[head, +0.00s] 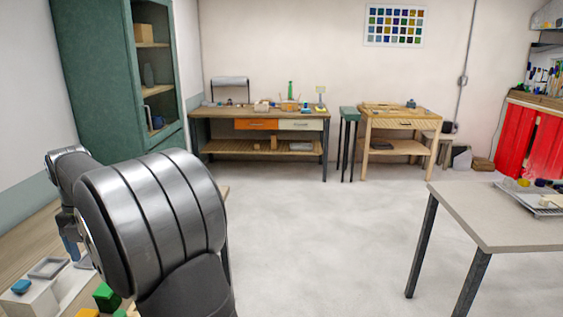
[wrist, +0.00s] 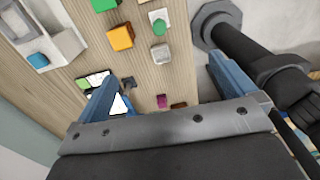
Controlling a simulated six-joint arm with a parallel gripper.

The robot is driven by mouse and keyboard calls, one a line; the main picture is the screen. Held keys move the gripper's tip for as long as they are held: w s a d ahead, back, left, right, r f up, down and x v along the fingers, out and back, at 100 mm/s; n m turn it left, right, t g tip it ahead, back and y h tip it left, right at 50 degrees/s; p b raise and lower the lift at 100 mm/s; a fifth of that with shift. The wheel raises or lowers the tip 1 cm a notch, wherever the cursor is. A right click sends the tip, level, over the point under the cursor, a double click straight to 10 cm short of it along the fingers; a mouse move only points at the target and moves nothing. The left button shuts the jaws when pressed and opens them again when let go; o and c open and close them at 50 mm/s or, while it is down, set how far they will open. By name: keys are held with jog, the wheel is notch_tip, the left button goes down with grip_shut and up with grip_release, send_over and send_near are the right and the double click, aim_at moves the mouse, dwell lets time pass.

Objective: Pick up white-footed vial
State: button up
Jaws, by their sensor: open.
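I cannot pick out the white-footed vial with certainty. In the wrist view, a small piece with a round green top (wrist: 158,20) and a pale edge lies on the wooden bench, and a pale grey-white block (wrist: 161,53) lies just below it. My gripper (wrist: 162,72) is open, its two blue fingers apart, with nothing seen held between them. It is over the bench. A white triangular patch (wrist: 119,104) shows by the left finger, partly hidden. In the head view my arm covers much of the bench.
An orange block (wrist: 120,37) and a green block (wrist: 103,4) lie at upper left. A white holder (wrist: 62,47) with a blue piece (wrist: 38,60) stands at the left. A magenta piece (wrist: 162,101) lies nearer the palm. Another table (head: 490,210) stands right, with open floor between.

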jog(key=c, duration=1)
jog(key=shift+f, duration=0.1)
jog(key=m, duration=2.2)
send_near(116, 315)
jog(key=shift+m, duration=0.3)
notch_tip(116, 315, down, 10)
jog(key=shift+r, duration=0.1)
jog(key=shift+w+d+f, duration=0.15)
jog(key=shift+f, duration=1.2)
jog(key=shift+w+d+f, duration=0.1)
jog(key=shift+f, duration=1.2)
